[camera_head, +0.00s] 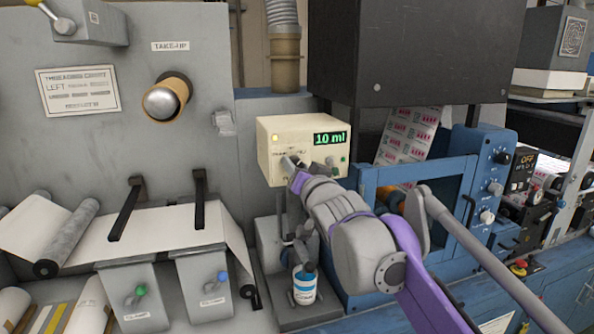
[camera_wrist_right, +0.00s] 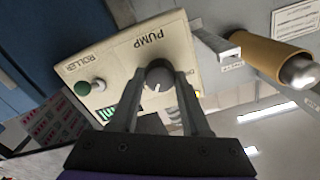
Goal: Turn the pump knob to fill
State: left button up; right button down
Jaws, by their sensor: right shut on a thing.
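In the head view the gripper (camera_head: 292,165) partly hides the knob. My left gripper is not in view.
A blue machine frame (camera_head: 440,185) is close on the right, and the take-up shaft (camera_head: 165,98) juts out at left.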

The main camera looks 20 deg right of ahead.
jog(key=shift+m, duration=0.6)
jog(key=shift+c, duration=1.9)
grip_release()
jog(key=s+b, duration=0.1)
jog(key=s, duration=1)
jog(key=shift+d+b, duration=0.2)
jog(key=shift+b, duration=0.15)
jog(key=shift+w, duration=0.1)
